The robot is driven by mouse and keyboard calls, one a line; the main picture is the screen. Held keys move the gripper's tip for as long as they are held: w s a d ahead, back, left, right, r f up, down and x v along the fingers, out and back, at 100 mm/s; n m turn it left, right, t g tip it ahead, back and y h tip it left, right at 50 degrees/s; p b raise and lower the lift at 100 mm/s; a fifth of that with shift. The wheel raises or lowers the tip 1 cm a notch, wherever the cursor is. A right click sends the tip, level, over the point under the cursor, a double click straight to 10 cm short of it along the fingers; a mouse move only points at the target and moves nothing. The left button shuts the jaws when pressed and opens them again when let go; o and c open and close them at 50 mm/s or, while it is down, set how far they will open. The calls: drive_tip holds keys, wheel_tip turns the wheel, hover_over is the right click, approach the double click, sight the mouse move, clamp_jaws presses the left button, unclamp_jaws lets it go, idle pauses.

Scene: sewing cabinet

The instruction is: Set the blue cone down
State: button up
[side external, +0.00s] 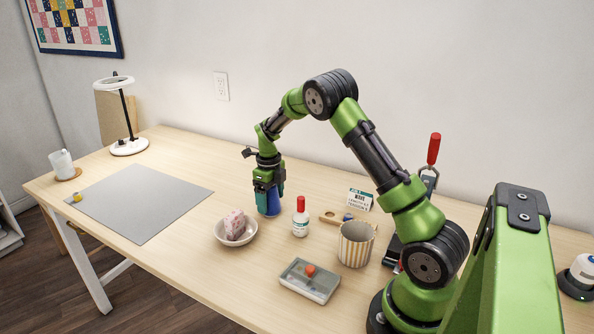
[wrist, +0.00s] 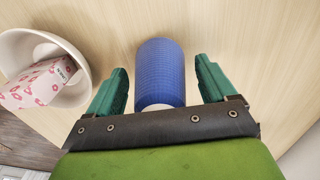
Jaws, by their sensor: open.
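The blue cone (side external: 270,204) stands on the wooden table, just behind the bowl and left of the bottle in the side view. It also shows in the wrist view (wrist: 160,72), between the two green fingers. My gripper (wrist: 160,85) is open around the cone, with a visible gap on each side. In the side view my gripper (side external: 268,186) is low over the table and its fingers hide the upper part of the cone.
A white bowl (side external: 220,238) with a pink patterned packet (side external: 235,223) is close to my gripper. A red-capped bottle (side external: 300,222), striped cup (side external: 356,246) and grey tray (side external: 308,290) stand to the right. A grey mat (side external: 140,203) lies at left, mostly clear.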

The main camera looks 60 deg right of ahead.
wheel_tip(320, 180, up, 12)
drive_tip(key=s+a+r+n+t, duration=0.2)
drive_tip(key=s+a+r+n, duration=0.2)
drive_tip(key=a+r+n, duration=0.45)
drive_tip(key=s+a+r+n+t+y, duration=0.1)
drive_tip(key=s+a+n+t, duration=0.4)
drive_tip(key=s+a+n, duration=1)
drive_tip(key=s+n+y, duration=0.1)
drive_tip(key=s+n, duration=0.1)
drive_tip(key=n, duration=0.6)
drive_tip(key=shift+s+a+r, duration=0.15)
drive_tip(key=shift+s+r, duration=0.05)
drive_tip(key=shift+s, duration=0.05)
